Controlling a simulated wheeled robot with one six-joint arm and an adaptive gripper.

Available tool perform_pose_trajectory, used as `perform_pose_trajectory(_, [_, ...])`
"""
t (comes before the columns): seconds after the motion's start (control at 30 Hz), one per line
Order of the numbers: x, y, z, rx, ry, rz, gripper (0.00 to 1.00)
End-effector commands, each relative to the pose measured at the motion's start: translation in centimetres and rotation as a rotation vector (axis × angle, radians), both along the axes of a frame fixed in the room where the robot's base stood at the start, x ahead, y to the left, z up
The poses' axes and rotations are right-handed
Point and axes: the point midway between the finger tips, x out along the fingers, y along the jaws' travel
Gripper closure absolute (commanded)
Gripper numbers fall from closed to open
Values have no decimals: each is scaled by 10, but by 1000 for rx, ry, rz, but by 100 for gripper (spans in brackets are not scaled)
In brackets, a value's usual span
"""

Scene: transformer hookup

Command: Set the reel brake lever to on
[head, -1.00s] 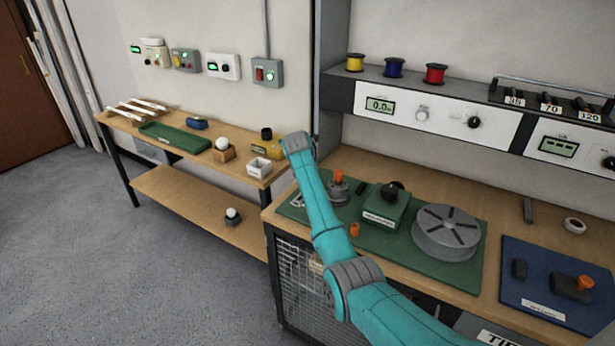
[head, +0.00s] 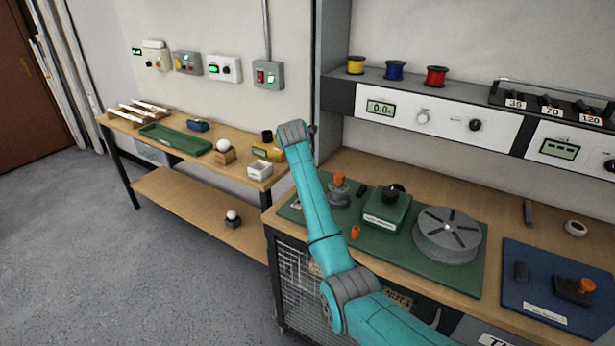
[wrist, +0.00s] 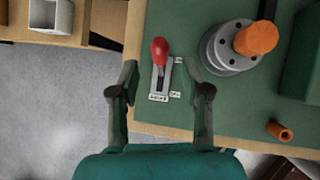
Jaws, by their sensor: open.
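The reel brake lever has a red knob (wrist: 159,51) and stands in a slotted light plate (wrist: 159,82) on the green mat (wrist: 200,20). In the wrist view the knob is at the top end of the slot. Small labels sit beside the slot, too small to read surely. My gripper (wrist: 161,74) is open and empty, with one finger on each side of the slot plate in the picture. Its height above the plate cannot be told. In the head view my arm hides the gripper and most of the lever.
Right of the lever stands a grey stepped post with an orange top (wrist: 256,38). A small orange piece (wrist: 279,132) and a green box (head: 387,210) are near. A grey reel (head: 447,235) sits farther right. The bench's left edge is close to the lever.

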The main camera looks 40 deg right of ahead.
Motion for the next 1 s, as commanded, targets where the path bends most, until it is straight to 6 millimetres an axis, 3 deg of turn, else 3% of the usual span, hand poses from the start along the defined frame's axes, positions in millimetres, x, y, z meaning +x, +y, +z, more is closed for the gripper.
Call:
perform_pose_trajectory(0.13, [-8,12,22,-1,-3,0,52])
perform_pose_trajectory(0.33, [-16,21,38,1,0,1,52])
perform_pose_trajectory(1.0, [-17,23,41,1,0,0,52])
